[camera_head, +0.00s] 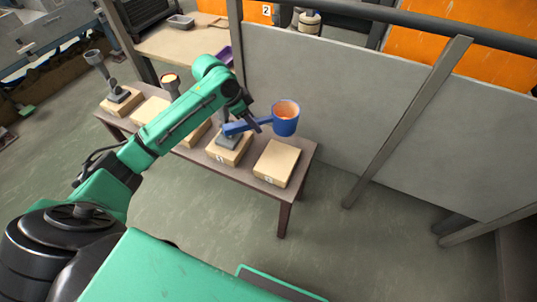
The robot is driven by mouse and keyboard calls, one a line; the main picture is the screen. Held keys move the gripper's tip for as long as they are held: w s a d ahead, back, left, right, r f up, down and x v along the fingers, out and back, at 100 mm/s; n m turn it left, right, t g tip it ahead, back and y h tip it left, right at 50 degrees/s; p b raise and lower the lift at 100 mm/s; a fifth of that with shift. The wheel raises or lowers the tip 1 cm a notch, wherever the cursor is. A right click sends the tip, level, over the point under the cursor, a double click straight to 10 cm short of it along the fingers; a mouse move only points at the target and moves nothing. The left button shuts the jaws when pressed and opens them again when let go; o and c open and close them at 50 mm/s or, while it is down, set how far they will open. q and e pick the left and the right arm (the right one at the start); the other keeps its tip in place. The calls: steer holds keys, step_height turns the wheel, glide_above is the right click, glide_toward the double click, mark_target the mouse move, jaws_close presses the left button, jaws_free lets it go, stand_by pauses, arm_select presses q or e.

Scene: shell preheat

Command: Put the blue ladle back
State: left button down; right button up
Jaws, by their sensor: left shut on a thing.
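The blue ladle (286,124) has a round cup, orange inside, and a straight blue handle that points left. My left gripper (255,122) is shut on the handle and holds the ladle above the right part of the brown table (285,205). The cup appears upright, over the table's back right side. Below the handle is a wooden block with a number (222,160) bearing a grey piece (222,143), partly hidden by the ladle and arm. The rightmost wooden block (276,162) is bare on top. My right gripper is out of view.
More wooden blocks stand in a row to the left. A grey panel fence (340,95) rises close behind the table. Floor in front is clear.

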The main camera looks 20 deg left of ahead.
mark_target(238, 133)
arm_select(q)
step_height(238, 133, down, 14)
steer(key=b, duration=0.1)
steer(key=c, duration=0.6)
jaws_free()
steer(key=shift+o, duration=0.2)
steer(key=p+v, duration=0.1)
steer(key=v, duration=1.1)
steer(key=shift+d+r, duration=0.1)
steer(key=shift+r, duration=0.05)
